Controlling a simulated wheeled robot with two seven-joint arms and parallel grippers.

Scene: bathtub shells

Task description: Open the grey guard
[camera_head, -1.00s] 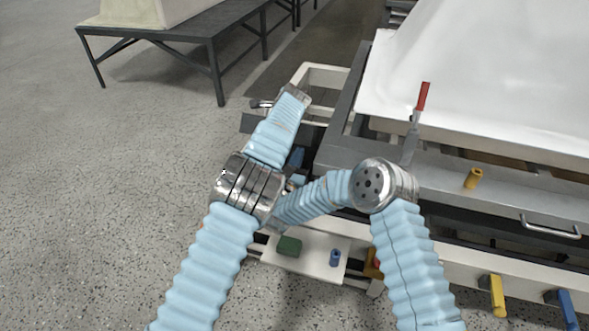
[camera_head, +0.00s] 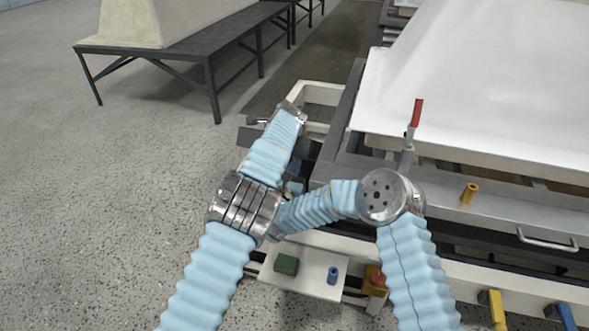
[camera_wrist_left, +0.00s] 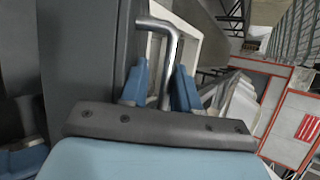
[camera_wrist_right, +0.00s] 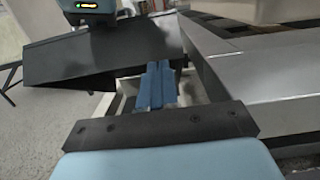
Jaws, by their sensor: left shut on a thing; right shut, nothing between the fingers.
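The grey guard, a dark flat panel, shows in the right wrist view (camera_wrist_right: 100,58) and beside the pale bin in the head view (camera_head: 258,137). In the left wrist view its dark face (camera_wrist_left: 85,50) fills the left, with a bent metal handle (camera_wrist_left: 163,32). My left gripper (camera_wrist_left: 160,88) is shut on this handle, one blue finger on each side of the bar. In the head view its fingers are hidden behind the forearm. My right gripper (camera_wrist_right: 157,85) is shut and empty, below and apart from the guard. Its blue fingers show partly between my arms (camera_head: 295,188).
A large white tub shell (camera_head: 480,75) lies on the grey machine frame at right. A red-handled lever (camera_head: 416,112) stands at its edge. A pale open bin (camera_head: 318,92) is behind the guard. A control panel (camera_head: 308,272) is below my arms.

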